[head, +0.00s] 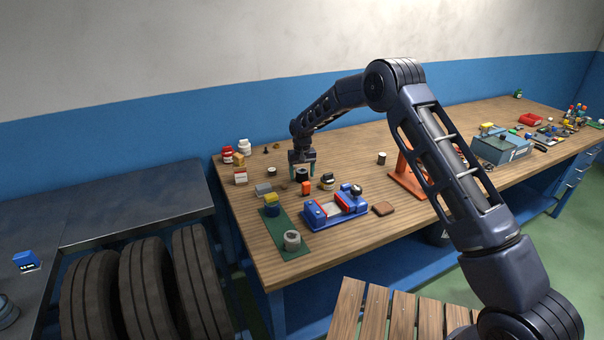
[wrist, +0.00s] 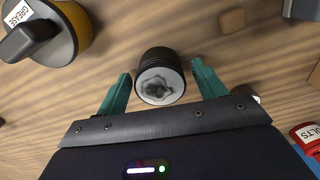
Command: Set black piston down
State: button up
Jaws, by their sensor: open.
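The black piston (wrist: 159,78) is a short dark ribbed cylinder with a pale, dark-smudged end face. In the wrist view it sits between the two teal fingers of my gripper (wrist: 158,88), with a gap on each side. In the head view the black piston (head: 302,174) is on the wooden workbench (head: 262,222), below my gripper (head: 302,169). My gripper is open around it. Whether its base rests fully on the wood is partly hidden by the fingers.
A grease tin (wrist: 45,35) lies close by at the upper left of the wrist view. Red and white jars (head: 244,146) stand behind left.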

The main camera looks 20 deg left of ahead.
aim_at(302, 170)
notch_tip(302, 170, up, 12)
jog(key=shift+r, duration=0.15)
dwell(0.4)
